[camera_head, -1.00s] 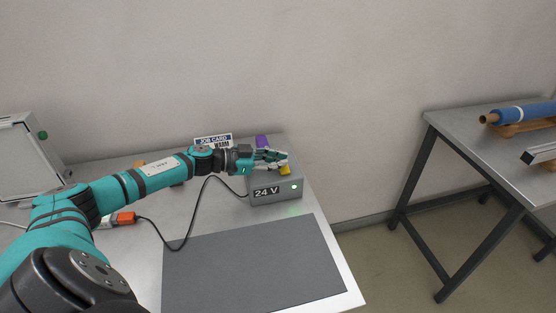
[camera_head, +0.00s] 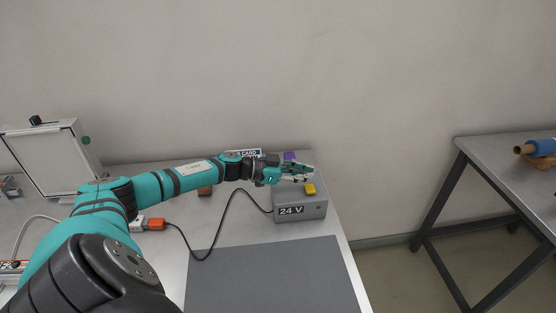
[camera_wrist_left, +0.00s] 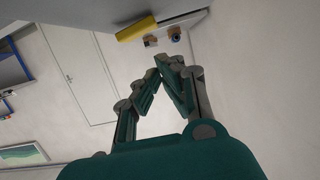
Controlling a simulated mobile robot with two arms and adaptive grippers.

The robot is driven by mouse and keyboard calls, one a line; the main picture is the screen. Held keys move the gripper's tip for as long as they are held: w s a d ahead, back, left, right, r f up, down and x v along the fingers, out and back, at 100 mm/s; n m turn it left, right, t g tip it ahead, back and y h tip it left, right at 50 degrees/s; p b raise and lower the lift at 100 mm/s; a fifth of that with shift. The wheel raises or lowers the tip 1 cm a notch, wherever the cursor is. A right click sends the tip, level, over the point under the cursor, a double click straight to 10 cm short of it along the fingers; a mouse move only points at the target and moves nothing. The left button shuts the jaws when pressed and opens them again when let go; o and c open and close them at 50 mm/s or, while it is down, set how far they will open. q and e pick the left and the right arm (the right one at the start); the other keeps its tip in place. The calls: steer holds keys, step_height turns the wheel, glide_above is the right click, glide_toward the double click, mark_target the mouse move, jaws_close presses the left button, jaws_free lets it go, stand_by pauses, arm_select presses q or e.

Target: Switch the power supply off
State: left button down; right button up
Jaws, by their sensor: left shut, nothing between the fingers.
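The power supply (camera_head: 313,209) is a grey box marked "24 V" at the back right of the table. A yellow switch (camera_head: 310,189) sits on its top. No green light shows on its front. My left gripper (camera_head: 311,173) is shut and empty, just above and behind the switch, apart from it as far as I can tell. In the left wrist view the shut fingertips (camera_wrist_left: 171,64) point toward a yellow part (camera_wrist_left: 137,28) on the edge of a grey surface, with a gap between. My right gripper is not in view.
A black cable (camera_head: 225,219) runs from the supply to an orange connector (camera_head: 154,224). A job card (camera_head: 246,153) and a purple object (camera_head: 289,155) stand behind my left gripper. A grey mat (camera_head: 275,280) lies bare in front. A second table (camera_head: 500,170) stands at right.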

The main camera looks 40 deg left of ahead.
arm_select(q)
steer(key=shift+w+a+r+p, duration=0.1)
steer(key=shift+r+p, duration=0.2)
steer(key=shift+r, duration=0.25)
steer(key=shift+w+a+r+p, duration=0.1)
steer(key=shift+r+p, duration=0.15)
steer(key=shift+r, duration=0.3)
steer(key=shift+s+a+f+b, duration=0.55)
steer(key=shift+b, duration=0.25)
steer(key=b+v, duration=0.1)
steer(key=v, duration=0.6)
steer(key=shift+s+a+r+b, duration=0.15)
steer(key=shift+s+r+b, duration=0.1)
steer(key=shift+b, duration=0.1)
steer(key=shift+s+a+r, duration=0.25)
steer(key=shift+a, duration=0.05)
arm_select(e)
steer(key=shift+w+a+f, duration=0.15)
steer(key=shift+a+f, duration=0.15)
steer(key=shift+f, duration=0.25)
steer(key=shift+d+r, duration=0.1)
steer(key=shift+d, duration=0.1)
